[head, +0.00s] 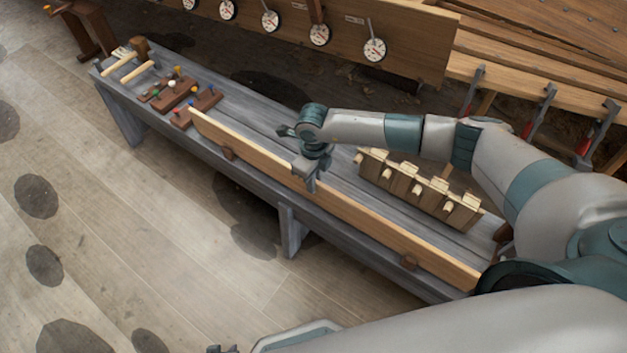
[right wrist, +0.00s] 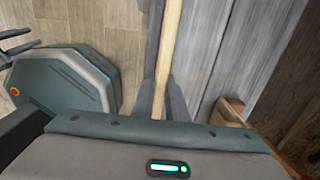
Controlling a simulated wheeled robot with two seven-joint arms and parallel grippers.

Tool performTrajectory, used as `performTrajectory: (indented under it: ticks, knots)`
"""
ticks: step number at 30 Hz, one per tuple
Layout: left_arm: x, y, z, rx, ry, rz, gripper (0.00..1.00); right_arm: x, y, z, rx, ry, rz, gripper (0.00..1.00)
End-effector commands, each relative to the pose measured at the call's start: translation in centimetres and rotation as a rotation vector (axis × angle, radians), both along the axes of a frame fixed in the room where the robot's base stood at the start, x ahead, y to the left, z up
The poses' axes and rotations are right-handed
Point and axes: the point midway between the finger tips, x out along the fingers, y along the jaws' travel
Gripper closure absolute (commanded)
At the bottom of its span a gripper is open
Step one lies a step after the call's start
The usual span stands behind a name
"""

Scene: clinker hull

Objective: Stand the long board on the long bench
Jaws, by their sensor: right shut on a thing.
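The long board (head: 254,158) is a pale wooden plank. In the right wrist view, the board (right wrist: 171,40) runs edge-on between the fingers. Only a tip of my left gripper (head: 222,349) shows at the bottom edge, away from the bench.
A notched wooden rack (head: 420,190) stands on the bench behind the board. Brown blocks with coloured pegs (head: 178,92) and mallets (head: 125,66) lie at the far left end. Behind are a panel with dials (head: 320,35) and the hull with red clamps (head: 540,108). The floor in front is clear.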

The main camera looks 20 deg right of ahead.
Motion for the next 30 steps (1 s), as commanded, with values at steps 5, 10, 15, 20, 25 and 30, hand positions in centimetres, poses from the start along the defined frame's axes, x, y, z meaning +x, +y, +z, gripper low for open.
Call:
performTrajectory:
  ticks: [5, 10, 15, 20, 25, 30]
  knots:
    - [-0.04, 0.04, 0.03, 0.001, 0.003, 0.000, 0.67, 0.12, 0.06, 0.14, 0.002, -0.002, 0.000, 1.00]
    - [-0.05, 0.05, 0.02, 0.001, 0.003, 0.000, 0.67, 0.11, 0.06, 0.14, 0.002, -0.002, 0.000, 1.00]
    - [-0.12, 0.08, -0.05, 0.001, 0.004, 0.001, 0.67, 0.11, 0.06, 0.08, 0.002, -0.002, 0.000, 1.00]
    - [-0.09, 0.06, -0.19, 0.001, 0.003, 0.000, 0.67, 0.12, 0.06, -0.07, 0.002, -0.002, 0.000, 1.00]
    - [-0.08, 0.05, -0.36, 0.001, 0.003, 0.000, 0.67, 0.11, 0.06, -0.27, 0.002, -0.002, 0.000, 1.00]
    - [-0.07, 0.04, -0.30, 0.001, 0.003, 0.000, 0.67, 0.09, 0.05, -0.24, 0.001, -0.002, 0.000, 0.66]
